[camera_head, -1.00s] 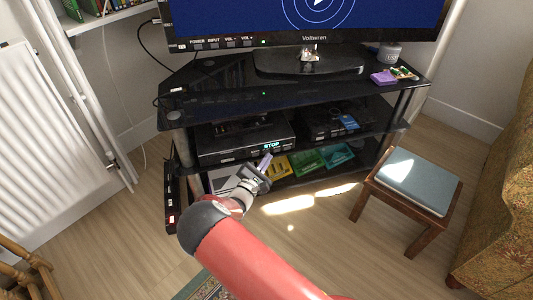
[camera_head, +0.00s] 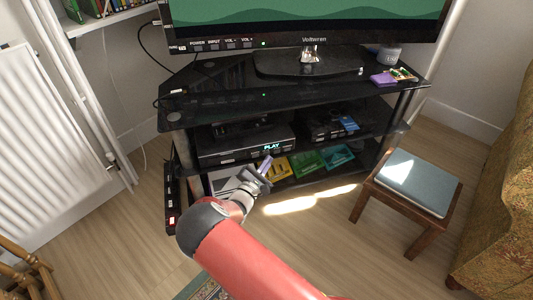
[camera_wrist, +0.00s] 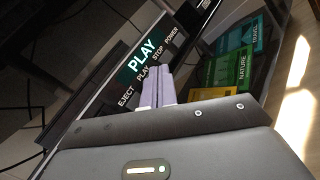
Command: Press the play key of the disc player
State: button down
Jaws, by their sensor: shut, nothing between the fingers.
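The disc player (camera_head: 230,148) is a black box on the middle shelf of the TV stand. Its display (camera_wrist: 137,61) reads PLAY in the wrist view, and the display also shows in the head view (camera_head: 272,147). Below the display are labels EJECT, PLAY, STOP and POWER; the PLAY label (camera_wrist: 143,73) is just beyond my fingertips. My gripper (camera_wrist: 158,86) is shut and empty, its pale purple fingers pointing at the player's front; in the head view it is at the player's lower right (camera_head: 266,163). The play key itself is hidden or too small to tell, as is any contact.
The TV (camera_head: 305,22) stands on the top shelf and shows a green picture. Yellow, green and teal cases (camera_head: 308,161) lie on the bottom shelf. A stool (camera_head: 412,186) with a grey-blue cushion stands at the right. A white radiator (camera_head: 40,130) is at the left.

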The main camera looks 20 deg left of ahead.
jog(key=shift+s+d, duration=0.15)
jog(key=shift+s, duration=0.05)
jog(key=shift+s+d+p, duration=0.65)
jog(key=shift+s+d, duration=0.1)
jog(key=shift+s, duration=0.3)
jog(key=shift+s+d+p, duration=0.65)
jog(key=shift+s+d, duration=0.05)
jog(key=shift+s, duration=0.3)
dwell(5.0)
